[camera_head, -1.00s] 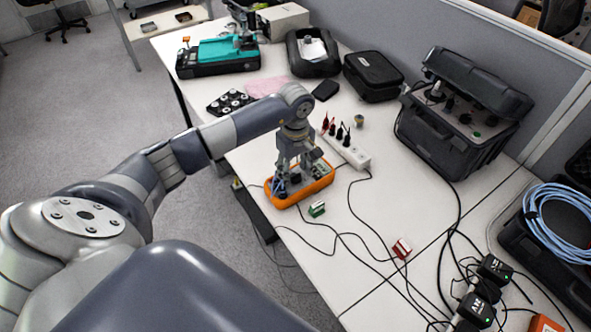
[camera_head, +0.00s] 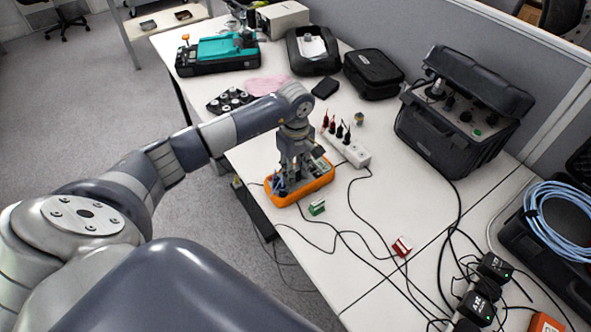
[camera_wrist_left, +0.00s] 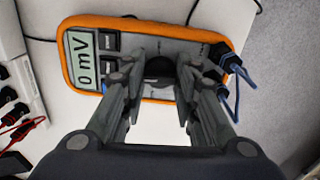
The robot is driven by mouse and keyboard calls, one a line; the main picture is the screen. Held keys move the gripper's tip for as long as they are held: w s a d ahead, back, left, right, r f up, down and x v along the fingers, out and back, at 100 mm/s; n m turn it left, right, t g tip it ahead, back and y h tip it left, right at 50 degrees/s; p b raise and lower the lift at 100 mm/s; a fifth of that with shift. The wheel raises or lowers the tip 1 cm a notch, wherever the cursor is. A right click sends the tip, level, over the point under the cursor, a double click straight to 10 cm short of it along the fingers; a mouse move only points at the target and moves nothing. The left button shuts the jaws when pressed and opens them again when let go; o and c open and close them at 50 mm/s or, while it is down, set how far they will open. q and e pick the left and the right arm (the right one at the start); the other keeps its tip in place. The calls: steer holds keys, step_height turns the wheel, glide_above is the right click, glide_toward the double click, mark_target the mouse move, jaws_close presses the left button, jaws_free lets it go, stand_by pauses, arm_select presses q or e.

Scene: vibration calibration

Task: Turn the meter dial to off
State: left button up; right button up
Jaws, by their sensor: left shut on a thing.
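The orange meter (camera_head: 318,186) lies on the white table near its front edge, below my left gripper (camera_head: 290,180). In the left wrist view the meter (camera_wrist_left: 70,26) has a grey face, and its display (camera_wrist_left: 82,59) reads "0 mV". The black round dial (camera_wrist_left: 158,68) sits in the middle of the face. My left gripper (camera_wrist_left: 158,90) points down at the meter with one finger on each side of the dial, shut on it. In the head view the gripper hides the dial. My right gripper is not in view.
Blue plugs (camera_wrist_left: 232,65) sit in the meter's end. A white power strip (camera_head: 350,152) stands close behind the meter. Small green (camera_head: 317,207) and red (camera_head: 402,246) blocks and loose black cables lie to the right. A black case (camera_head: 462,120) stands farther right.

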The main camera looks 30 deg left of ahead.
arm_select(q)
steer(key=n+b, duration=0.1)
steer(key=n, duration=0.2)
steer(key=shift+n, duration=0.3)
steer(key=shift+n+b, duration=0.55)
steer(key=shift+n, duration=1.05)
steer(key=o, duration=1.1)
steer(key=shift+w+r, duration=0.1)
steer(key=shift+r, duration=0.1)
step_height(320, 180, up, 12)
steer(key=shift+f, duration=0.2)
